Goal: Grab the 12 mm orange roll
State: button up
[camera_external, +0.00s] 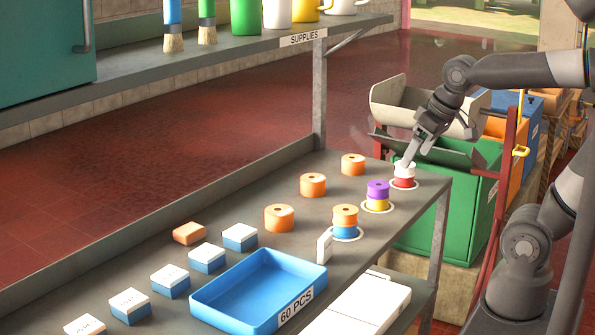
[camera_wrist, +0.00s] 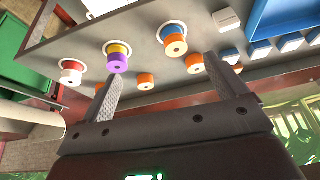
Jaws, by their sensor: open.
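Three loose orange rolls stand apart on the grey bench: a far one (camera_external: 353,165), a middle one (camera_external: 313,185) and a near one (camera_external: 279,218). Another orange roll (camera_external: 345,214) sits on a blue roll (camera_external: 344,231). No 12 mm marking is readable on any of them. My gripper (camera_external: 408,162) is open, with its fingers by the white roll (camera_external: 404,168) in the external view. In the wrist view, my gripper (camera_wrist: 162,67) has empty space between its fingers, with one loose orange roll (camera_wrist: 145,81) seen between them and another (camera_wrist: 195,63) near the right finger.
A purple roll (camera_external: 378,187) on a yellow one (camera_external: 377,204) and the white roll on a red one (camera_external: 404,183) stand along the bench edge. A supplies shelf (camera_external: 240,48) stands behind.

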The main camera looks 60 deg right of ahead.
jog(key=w+a+r+g, duration=0.2)
jog(key=w, duration=0.8)
jog(key=m+g, duration=0.3)
send_near(278, 209)
jog(key=shift+w+f, duration=0.15)
jog(key=shift+w, duration=0.1)
jog(key=shift+w+f, duration=0.1)
jog(key=shift+f, duration=0.25)
notch_tip(278, 209, down, 5)
jog(key=shift+f, duration=0.1)
jog(key=f, duration=0.5)
jog(key=shift+s+a, duration=0.1)
jog(key=shift+s, duration=0.3)
